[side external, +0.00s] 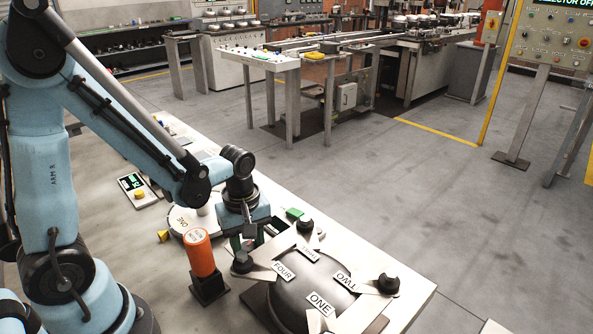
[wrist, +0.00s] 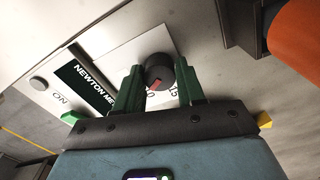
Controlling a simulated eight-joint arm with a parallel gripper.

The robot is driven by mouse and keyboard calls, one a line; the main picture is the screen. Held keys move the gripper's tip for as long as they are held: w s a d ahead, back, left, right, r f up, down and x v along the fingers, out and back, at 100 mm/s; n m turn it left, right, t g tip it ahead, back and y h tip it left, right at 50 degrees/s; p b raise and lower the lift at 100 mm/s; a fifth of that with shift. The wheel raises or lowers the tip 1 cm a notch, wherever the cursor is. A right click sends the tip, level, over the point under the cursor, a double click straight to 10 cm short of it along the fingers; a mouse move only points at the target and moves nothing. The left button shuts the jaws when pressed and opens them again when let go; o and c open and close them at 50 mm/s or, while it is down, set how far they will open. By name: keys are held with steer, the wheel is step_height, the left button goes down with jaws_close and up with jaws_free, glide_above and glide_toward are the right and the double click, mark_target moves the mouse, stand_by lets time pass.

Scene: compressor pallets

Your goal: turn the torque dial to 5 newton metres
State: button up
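The torque dial (wrist: 160,70) is a dark round knob with a red pointer mark, on a white plate in the wrist view. The mark is on the knob's near side, toward a partly covered number that looks like 10; 15 is printed to its right. My gripper (wrist: 160,74) has its two green fingers apart, one on each side of the knob; firm contact does not show. A dark display (wrist: 86,85) with the words "NEWTON ME" is partly covered by the left finger. In the side view my gripper (side external: 247,240) points down and hides the dial.
An orange cylinder (side external: 198,253) in a dark holder stands close to my gripper. A dark compressor (side external: 305,290) with numbered arms is to its right. A button (wrist: 38,83) marked ON is left of the display. The aisle floor beyond the bench is clear.

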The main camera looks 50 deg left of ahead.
mark_target(248, 245)
steer(key=c, duration=0.6)
steer(key=shift+o, duration=0.2)
steer(key=shift+m, duration=2.9)
steer(key=o, duration=1)
steer(key=shift+o, duration=0.2)
step_height(248, 245, up, 12)
